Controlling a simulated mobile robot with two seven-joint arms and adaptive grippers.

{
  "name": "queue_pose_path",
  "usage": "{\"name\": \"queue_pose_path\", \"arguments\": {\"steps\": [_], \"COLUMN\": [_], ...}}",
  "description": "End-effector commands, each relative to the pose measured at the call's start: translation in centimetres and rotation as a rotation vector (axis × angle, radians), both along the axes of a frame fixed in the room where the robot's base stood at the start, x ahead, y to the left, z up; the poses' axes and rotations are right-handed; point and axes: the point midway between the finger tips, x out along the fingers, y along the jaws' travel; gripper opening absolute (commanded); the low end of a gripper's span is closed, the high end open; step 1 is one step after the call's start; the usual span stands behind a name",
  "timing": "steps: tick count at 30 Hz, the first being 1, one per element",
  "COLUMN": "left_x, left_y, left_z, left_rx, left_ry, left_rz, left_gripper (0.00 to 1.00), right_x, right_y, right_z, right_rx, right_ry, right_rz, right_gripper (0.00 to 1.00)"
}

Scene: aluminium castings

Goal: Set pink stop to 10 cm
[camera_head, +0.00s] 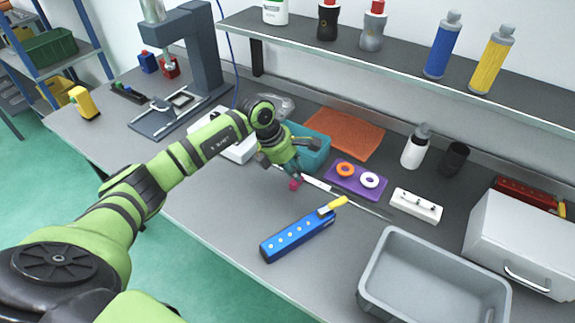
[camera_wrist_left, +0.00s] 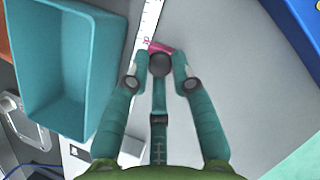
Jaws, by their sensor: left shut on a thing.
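The pink stop (camera_head: 295,184) is a small bright pink block at the near end of the visible ruler (camera_head: 318,184). It also shows in the left wrist view (camera_wrist_left: 160,47), beside the white ruler (camera_wrist_left: 147,26), partly hidden by my fingers. The ruler is a thin strip with dark marks, lying on the bench; its numbers are too small to read surely. My left gripper (camera_head: 292,175) reaches down to the stop. In the left wrist view its teal fingers (camera_wrist_left: 159,68) are closed around the stop. My right gripper is not in view.
A teal bin (camera_head: 316,153) stands close beside my left gripper. A purple tray with rings (camera_head: 356,189), a blue block with a yellow end (camera_head: 298,236) and a white block (camera_head: 416,205) lie nearby. A grey tub (camera_head: 369,282) stands at front right. Bench left of the blue block is clear.

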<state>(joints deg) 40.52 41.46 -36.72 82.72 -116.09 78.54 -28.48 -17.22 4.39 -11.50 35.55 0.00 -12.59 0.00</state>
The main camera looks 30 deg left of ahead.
Motion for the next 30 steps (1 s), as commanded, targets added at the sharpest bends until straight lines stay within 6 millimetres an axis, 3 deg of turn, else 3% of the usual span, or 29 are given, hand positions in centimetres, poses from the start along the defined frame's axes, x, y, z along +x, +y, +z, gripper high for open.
{"name": "queue_pose_path", "arguments": {"steps": [2,3,4,5,17,30], "left_x": [0.1,0.1,0.1,0.1,0.0,-2.1], "left_y": [0.1,0.1,0.1,0.1,0.4,2.9], "left_z": [0.0,0.0,0.0,0.0,0.5,8.3], "left_rx": [0.0,0.0,0.0,0.0,0.002,0.004], "left_ry": [-0.001,-0.002,-0.002,-0.002,-0.003,-0.005], "left_rz": [0.001,0.002,0.002,0.002,0.002,0.003], "left_gripper": [0.0,0.32,0.44,0.48,0.48,0.48], "right_x": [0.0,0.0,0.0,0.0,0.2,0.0], "right_y": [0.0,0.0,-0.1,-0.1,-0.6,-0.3], "right_z": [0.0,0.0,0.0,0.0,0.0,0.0], "right_rx": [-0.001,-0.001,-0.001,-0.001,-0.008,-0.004], "right_ry": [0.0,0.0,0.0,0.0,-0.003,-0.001], "right_rz": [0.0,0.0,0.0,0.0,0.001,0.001], "right_gripper": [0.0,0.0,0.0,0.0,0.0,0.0]}}
